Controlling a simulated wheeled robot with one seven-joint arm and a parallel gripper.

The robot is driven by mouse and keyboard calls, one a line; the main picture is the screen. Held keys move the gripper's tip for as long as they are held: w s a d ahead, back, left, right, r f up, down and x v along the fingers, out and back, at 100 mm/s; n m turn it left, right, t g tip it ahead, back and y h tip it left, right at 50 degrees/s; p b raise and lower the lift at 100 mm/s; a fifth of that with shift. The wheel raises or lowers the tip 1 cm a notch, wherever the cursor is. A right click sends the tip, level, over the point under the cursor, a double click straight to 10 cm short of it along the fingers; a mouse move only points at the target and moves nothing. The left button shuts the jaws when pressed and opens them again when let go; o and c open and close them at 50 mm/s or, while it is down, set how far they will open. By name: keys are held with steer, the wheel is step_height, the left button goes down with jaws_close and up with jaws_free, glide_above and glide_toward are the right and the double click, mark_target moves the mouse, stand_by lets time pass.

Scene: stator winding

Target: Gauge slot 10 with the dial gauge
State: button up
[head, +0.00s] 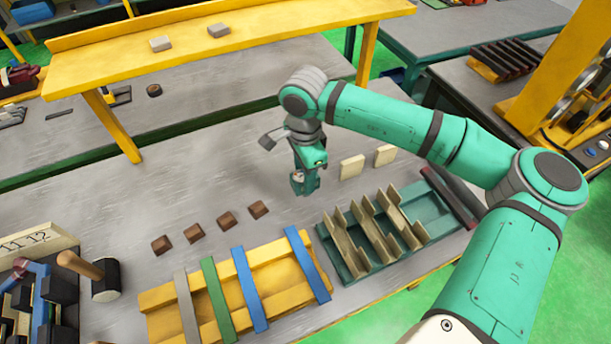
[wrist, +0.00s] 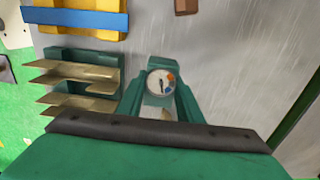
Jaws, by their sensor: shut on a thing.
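My gripper (head: 306,183) hangs pointing down above the grey table (head: 270,165), near its middle. It is shut on the dial gauge (wrist: 161,83), whose round white face with a dark needle shows between the green fingers in the wrist view. In the head view the gauge (head: 298,178) is small and partly hidden by the gripper. A cream board (head: 35,243) at the left edge bears the numbers 11 and 12. No slot marked 10 can be made out in either view.
A green tray (head: 350,270) with tan folded channels stands right of a yellow rack (head: 160,297) bearing coloured strips. Several brown blocks (head: 225,219) lie left of my gripper. A mallet (head: 105,280) stands at the left. A yellow shelf (head: 240,45) spans the back. Bare table surrounds the gauge.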

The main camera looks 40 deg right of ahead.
steer(key=s+a+r, duration=0.4)
steer(key=s+a, duration=0.2)
steer(key=s, duration=0.1)
steer(key=shift+r, duration=0.15)
